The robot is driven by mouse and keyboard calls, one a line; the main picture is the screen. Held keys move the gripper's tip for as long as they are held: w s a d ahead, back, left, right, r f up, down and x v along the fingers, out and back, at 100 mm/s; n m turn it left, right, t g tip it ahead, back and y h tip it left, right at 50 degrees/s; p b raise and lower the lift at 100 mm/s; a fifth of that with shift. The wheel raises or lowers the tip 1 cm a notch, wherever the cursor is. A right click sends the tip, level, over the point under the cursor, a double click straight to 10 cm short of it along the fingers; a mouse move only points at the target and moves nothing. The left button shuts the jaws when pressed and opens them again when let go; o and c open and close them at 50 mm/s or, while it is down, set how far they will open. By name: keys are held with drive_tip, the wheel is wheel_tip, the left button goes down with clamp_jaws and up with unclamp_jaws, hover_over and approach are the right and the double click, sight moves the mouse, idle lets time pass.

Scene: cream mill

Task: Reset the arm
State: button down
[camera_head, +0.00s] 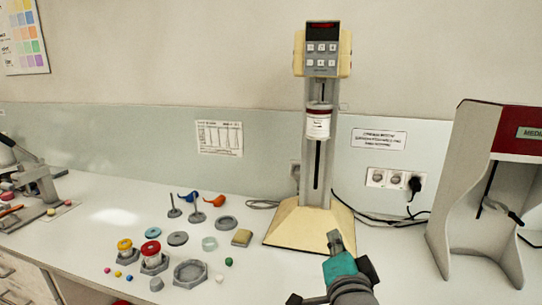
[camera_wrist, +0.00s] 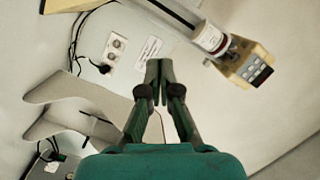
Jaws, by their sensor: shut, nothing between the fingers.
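My gripper (camera_head: 335,240) shows in the head view in front of the cream mill's base, pointing up, with its teal body below it. In the wrist view my gripper (camera_wrist: 158,70) has its two fingertips together with nothing between them. The cream mill (camera_head: 322,120) stands upright on the counter, with a white, red-rimmed jar (camera_head: 317,124) on its column and a lit red display at the top. The mill's head (camera_wrist: 250,65) and the jar (camera_wrist: 212,38) also show in the wrist view, apart from the fingers.
Several jars, lids, discs and small coloured balls lie left of the mill, among them a hexagonal holder (camera_head: 190,273) and a beige block (camera_head: 242,237). A grey dispenser stand (camera_head: 460,200) is at right. Cables run behind the mill to wall sockets (camera_head: 387,179).

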drive_tip(key=s+d+f+n+g+y, duration=0.15)
drive_tip(key=s+f+n, duration=0.25)
drive_tip(key=s+f, duration=0.6)
drive_tip(key=s+d+f+n, duration=0.2)
drive_tip(key=s+f+n, duration=0.35)
drive_tip(key=f, duration=0.95)
drive_tip(key=s+d+f+n, duration=0.1)
drive_tip(key=s+f, duration=0.1)
drive_tip(key=s, duration=1.2)
drive_tip(key=s+d+f+n+g, duration=0.1)
drive_tip(key=s+f, duration=0.1)
drive_tip(key=s, duration=1.2)
drive_tip(key=shift+s+d+n, duration=0.2)
drive_tip(key=shift+s+n, duration=0.15)
drive_tip(key=shift+s, duration=0.05)
